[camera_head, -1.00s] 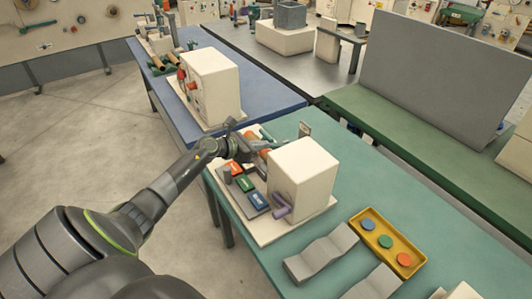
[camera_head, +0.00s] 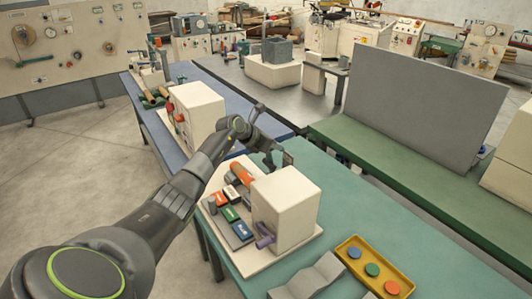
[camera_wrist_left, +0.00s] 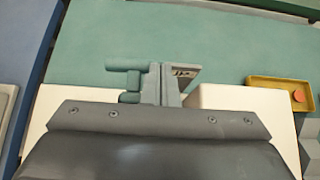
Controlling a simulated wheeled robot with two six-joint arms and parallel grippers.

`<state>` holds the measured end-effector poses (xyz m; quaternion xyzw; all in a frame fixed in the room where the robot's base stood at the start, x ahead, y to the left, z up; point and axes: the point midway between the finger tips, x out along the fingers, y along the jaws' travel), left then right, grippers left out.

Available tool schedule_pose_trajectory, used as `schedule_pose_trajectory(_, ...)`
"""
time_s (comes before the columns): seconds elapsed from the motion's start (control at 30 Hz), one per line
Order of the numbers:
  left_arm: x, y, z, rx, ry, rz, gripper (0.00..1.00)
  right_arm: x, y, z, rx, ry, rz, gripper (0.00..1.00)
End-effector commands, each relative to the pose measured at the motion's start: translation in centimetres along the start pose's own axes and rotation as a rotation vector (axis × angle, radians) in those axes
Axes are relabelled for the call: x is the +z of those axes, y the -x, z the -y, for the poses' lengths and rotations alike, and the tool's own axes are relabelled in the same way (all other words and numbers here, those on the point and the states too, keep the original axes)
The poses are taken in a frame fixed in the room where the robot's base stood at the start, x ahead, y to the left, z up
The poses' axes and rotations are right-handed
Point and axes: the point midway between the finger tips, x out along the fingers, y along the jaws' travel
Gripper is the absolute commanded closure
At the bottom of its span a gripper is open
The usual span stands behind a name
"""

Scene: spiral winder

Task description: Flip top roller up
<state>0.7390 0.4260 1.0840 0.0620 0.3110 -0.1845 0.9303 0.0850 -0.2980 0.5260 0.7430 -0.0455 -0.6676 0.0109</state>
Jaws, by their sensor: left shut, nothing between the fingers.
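The spiral winder is a cream box (camera_head: 288,212) on a cream base plate. An orange roller (camera_head: 241,173) lies left of the box, with darker parts beside it. A small dark upright plate (camera_head: 287,158) stands behind the box; it also shows with grey-green cylindrical pieces in the left wrist view (camera_wrist_left: 180,76). Which part is the top roller is unclear. My left gripper (camera_head: 273,158) is behind the orange roller, close to the upright plate. It is shut and empty; contact cannot be told. Its dark body fills the bottom of the wrist view. My right gripper is out of view.
Orange, green and blue buttons (camera_head: 229,213) and a purple handle (camera_head: 264,240) are at the winder's front left. A yellow tray (camera_head: 345,248) with coloured discs is to the right. Another cream machine (camera_head: 199,112) stands on the blue table.

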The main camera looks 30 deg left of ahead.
Motion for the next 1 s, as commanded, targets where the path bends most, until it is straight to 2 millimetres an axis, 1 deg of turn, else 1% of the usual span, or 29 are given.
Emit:
schedule_pose_trajectory(0.03,0.4,-0.5,0.1,-0.002,0.001,-0.028,1.00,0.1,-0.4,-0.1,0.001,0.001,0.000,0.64)
schedule_pose_trajectory(0.1,0.7,-0.9,0.1,-0.002,0.001,-0.068,1.00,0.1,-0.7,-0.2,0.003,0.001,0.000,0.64)
schedule_pose_trajectory(0.3,1.1,-1.7,0.0,-0.001,0.001,-0.062,1.00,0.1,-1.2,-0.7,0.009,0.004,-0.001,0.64)
schedule_pose_trajectory(0.5,1.5,-2.0,0.1,-0.001,0.000,-0.059,1.00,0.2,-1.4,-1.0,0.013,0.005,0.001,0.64)
schedule_pose_trajectory(1.0,1.4,-2.2,0.2,-0.005,0.002,-0.061,1.00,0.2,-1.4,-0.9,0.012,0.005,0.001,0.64)
